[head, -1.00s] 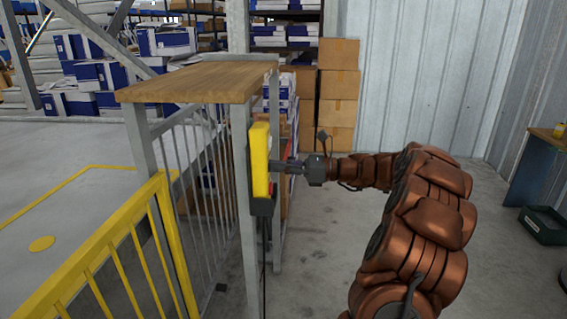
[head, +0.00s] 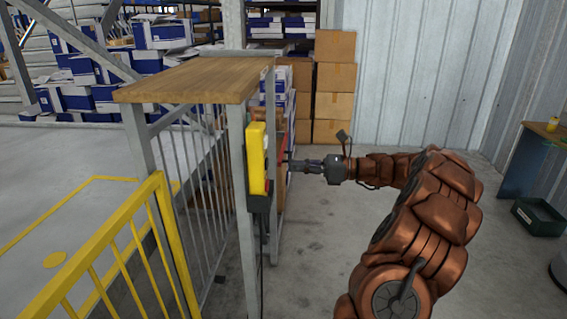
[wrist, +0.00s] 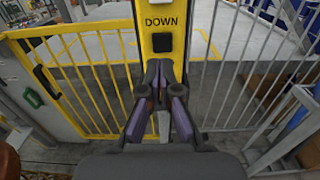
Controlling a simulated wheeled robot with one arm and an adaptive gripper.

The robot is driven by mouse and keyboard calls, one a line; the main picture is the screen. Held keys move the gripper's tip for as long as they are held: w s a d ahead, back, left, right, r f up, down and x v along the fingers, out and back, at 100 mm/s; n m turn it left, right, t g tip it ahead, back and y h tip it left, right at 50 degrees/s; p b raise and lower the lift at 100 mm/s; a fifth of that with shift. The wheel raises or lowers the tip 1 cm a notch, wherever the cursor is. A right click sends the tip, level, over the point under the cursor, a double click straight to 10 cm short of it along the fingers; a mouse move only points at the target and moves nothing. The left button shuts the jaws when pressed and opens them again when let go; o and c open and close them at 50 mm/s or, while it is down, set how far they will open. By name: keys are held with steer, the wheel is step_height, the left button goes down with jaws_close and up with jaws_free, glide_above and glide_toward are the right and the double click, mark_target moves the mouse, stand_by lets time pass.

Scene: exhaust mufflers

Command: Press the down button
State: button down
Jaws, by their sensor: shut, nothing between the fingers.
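The yellow control box (head: 257,158) is mounted on a grey post under a wooden top. In the wrist view its yellow face (wrist: 182,12) carries the word DOWN, with a dark square button (wrist: 162,42) just below it. My gripper (head: 289,162) is shut and empty, pointing at the box from the right, with a gap between its tips and the box. In the wrist view the closed fingertips (wrist: 160,68) appear just below the button. The button face is turned out of sight in the head view.
A yellow railing (head: 120,240) and a grey barred fence (head: 195,165) stand left of the box. The wooden top (head: 195,78) overhangs it. Cardboard boxes (head: 334,90) are stacked behind. A workbench (head: 530,150) and green bin (head: 538,217) are at the right. Floor between is clear.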

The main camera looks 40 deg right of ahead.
steer(key=v, duration=0.7)
steer(key=shift+s+d, duration=0.2)
steer(key=shift+a, duration=0.1)
steer(key=w+a+r+n+g+p, duration=0.1)
steer(key=a+n+g, duration=0.2)
steer(key=a, duration=0.7)
steer(key=a+r+n+g, duration=0.2)
steer(key=a+n+g, duration=0.1)
steer(key=a, duration=0.6)
steer(key=s+a+f+n+g+h+p, duration=0.1)
steer(key=s+a+n+g, duration=0.15)
steer(key=a, duration=0.35)
steer(key=s+a+n+g+h+p, duration=0.1)
steer(key=s+a+n+g, duration=0.15)
steer(key=a, duration=0.45)
steer(key=s+a+f+n+g+h+p, duration=0.1)
steer(key=s+a+f+n+h, duration=0.2)
steer(key=s, duration=0.4)
steer(key=s+a+f+n+g+h+p, duration=0.1)
steer(key=s+a+n+g+h, duration=0.1)
steer(key=s+a+n, duration=0.4)
steer(key=s+d+f+n+h+p, duration=0.1)
steer(key=s+d+f+n+h, duration=0.2)
steer(key=s, duration=1)
steer(key=d+n+h, duration=0.3)
steer(key=d, duration=0.1)
steer(key=shift+d+f+t+h+p, duration=0.25)
steer(key=shift+d+t+h+p, duration=0.05)
steer(key=shift+d+h, duration=0.1)
